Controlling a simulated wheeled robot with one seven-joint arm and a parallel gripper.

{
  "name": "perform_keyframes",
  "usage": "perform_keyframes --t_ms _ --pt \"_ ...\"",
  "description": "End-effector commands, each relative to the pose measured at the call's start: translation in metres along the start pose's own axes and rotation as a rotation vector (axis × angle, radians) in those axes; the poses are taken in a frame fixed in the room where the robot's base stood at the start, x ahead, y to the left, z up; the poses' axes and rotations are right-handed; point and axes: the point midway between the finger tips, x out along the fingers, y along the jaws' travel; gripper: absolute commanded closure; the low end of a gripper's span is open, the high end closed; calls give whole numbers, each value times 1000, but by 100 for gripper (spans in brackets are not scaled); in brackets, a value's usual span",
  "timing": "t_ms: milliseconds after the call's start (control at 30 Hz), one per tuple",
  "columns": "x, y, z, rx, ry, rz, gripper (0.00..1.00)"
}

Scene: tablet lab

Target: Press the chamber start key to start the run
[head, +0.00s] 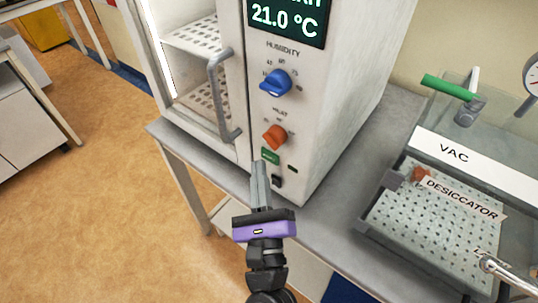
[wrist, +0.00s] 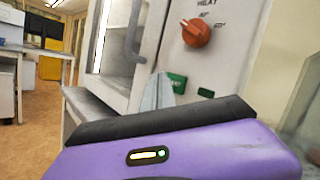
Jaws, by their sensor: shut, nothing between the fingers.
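The chamber (head: 330,110) stands on a grey bench, with a control panel on its front. A green start key (head: 270,157) sits low on the panel, below the orange knob (head: 274,136). It also shows in the wrist view (wrist: 177,83), just right of my fingertips. My gripper (head: 259,165) is shut and empty, its fingers pointing up at the panel. In the head view the fingertips are just below and left of the key, overlapping its lower edge. I cannot tell whether they touch it.
A blue humidity knob (head: 276,84) and a display reading 21.0 °C (head: 287,20) are above. The chamber's door handle (head: 222,95) juts out at left of the panel. A desiccator (head: 435,215) with a green-handled valve (head: 449,87) stands to the right. Open floor lies left.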

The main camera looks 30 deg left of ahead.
Motion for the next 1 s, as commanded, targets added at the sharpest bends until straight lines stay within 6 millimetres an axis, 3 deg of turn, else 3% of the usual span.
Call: perform_keyframes --t_ms 1000 --pt "6 -4 -4 0 0 0 100"
